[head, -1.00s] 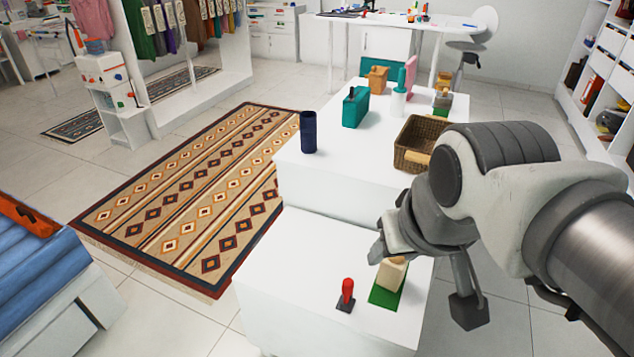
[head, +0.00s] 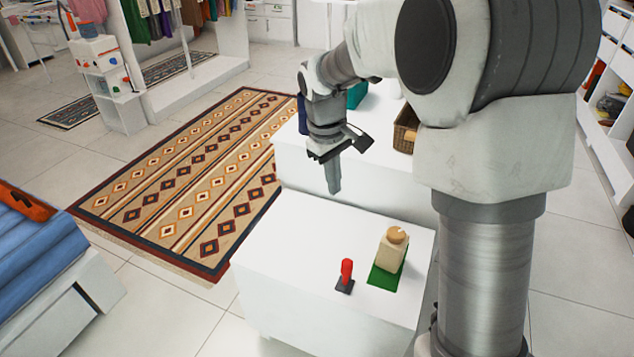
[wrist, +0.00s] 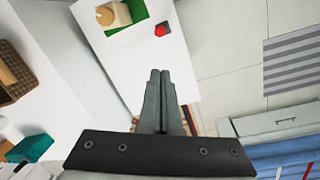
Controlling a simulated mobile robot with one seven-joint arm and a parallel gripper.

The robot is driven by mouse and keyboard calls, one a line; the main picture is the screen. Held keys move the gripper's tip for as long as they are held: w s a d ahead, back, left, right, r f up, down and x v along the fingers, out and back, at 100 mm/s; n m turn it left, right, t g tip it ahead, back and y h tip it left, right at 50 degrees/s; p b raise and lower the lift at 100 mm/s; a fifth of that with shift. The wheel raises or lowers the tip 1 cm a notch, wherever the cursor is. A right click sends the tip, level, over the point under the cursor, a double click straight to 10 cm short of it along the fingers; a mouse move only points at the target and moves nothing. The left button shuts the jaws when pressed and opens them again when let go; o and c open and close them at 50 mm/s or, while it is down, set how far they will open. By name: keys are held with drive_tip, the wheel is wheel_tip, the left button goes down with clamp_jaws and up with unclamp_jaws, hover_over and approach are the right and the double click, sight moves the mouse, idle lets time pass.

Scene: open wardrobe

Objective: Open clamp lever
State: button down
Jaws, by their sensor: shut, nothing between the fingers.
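The clamp lever (head: 346,270) has an upright red handle on a small dark base. It stands near the front of the low white cabinet top (head: 300,250). In the wrist view the red lever (wrist: 161,29) shows beyond my fingertips, to the upper side of the picture. My gripper (head: 333,188) points down, above and behind the lever, near the back edge of the low top, and is clear of the lever. In the wrist view my gripper (wrist: 160,75) has its two fingers together, with nothing between them.
A beige block-like bottle (head: 391,252) stands on a green mat (head: 382,279), just right of the lever. A higher white cabinet (head: 375,155) rises behind, with a wicker basket (head: 404,128). The left part of the low top is bare. A patterned rug (head: 190,180) lies left.

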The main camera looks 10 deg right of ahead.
drive_tip(key=n+g, duration=0.1)
drive_tip(key=n, duration=0.1)
hover_over(345, 272)
drive_tip(key=w+a, duration=0.6)
wheel_tip(345, 272, down, 10)
drive_tip(key=r, duration=0.1)
wheel_tip(345, 272, down, 9)
drive_tip(key=w+n+g, duration=0.1)
drive_tip(key=w, duration=0.1)
drive_tip(key=s+d+f+b, duration=0.3)
drive_tip(key=s+d+f, duration=0.1)
drive_tip(key=f, duration=0.6)
drive_tip(key=shift+s+h+b, duration=0.25)
drive_tip(key=shift+h+b, duration=0.1)
drive_tip(key=shift+h, duration=0.05)
drive_tip(key=shift+s+d+r+y, duration=0.1)
drive_tip(key=shift+s+d+y, duration=0.1)
drive_tip(key=shift+y, duration=0.1)
